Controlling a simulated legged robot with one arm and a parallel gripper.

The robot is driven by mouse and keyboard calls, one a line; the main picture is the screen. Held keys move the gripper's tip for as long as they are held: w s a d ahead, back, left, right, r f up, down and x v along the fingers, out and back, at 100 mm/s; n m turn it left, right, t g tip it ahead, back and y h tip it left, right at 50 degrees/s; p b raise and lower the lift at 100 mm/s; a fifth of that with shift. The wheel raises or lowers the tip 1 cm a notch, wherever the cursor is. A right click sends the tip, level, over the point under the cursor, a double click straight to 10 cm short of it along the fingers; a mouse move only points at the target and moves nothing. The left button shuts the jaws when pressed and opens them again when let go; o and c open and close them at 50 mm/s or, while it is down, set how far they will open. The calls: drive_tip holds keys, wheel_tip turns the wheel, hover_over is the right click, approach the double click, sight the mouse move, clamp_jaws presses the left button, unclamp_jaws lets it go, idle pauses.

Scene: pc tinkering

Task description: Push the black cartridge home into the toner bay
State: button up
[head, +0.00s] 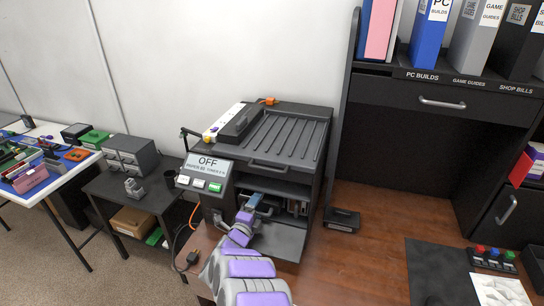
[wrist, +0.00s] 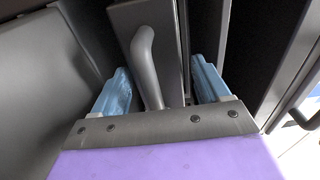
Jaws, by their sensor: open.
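The printer (head: 318,128) stands on a desk with its front flap (head: 278,238) folded down and the toner bay (head: 285,187) open and dark inside. My gripper (head: 256,199) reaches into the bay's left part; its blue fingers are apart. In the wrist view my gripper (wrist: 161,88) has one finger on each side of a grey curved handle (wrist: 146,62). The handle is on the front of a dark block, which looks like the black cartridge (wrist: 118,18). The fingers are clear of the handle's sides. How deep the cartridge sits cannot be told; my arm hides it in the head view.
The printer's control panel (head: 206,174) reads OFF. A dark wall of the bay lies close to the right finger in the wrist view. A small black box (head: 342,220) sits right of the printer. A black shelf unit (head: 440,105) stands at right. Wooden desk (head: 370,265) is clear in front.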

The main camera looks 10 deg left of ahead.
drive_tip(key=shift+s+f, duration=0.2)
drive_tip(key=shift+f, duration=0.15)
drive_tip(key=shift+s, duration=0.2)
drive_tip(key=shift+c, duration=0.3)
drive_tip(key=shift+o, duration=0.3)
drive_tip(key=shift+s+a+f, duration=0.1)
drive_tip(key=shift+s+a, duration=0.05)
drive_tip(key=shift+s, duration=0.6)
drive_tip(key=shift+s+a, duration=0.1)
drive_tip(key=shift+s, duration=0.65)
drive_tip(key=shift+s+a, duration=0.15)
drive_tip(key=shift+s, duration=0.6)
drive_tip(key=shift+s+a, duration=0.15)
drive_tip(key=shift+s, duration=0.6)
drive_tip(key=shift+s+r, duration=0.2)
drive_tip(key=shift+s, duration=0.4)
drive_tip(key=shift+c, duration=0.3)
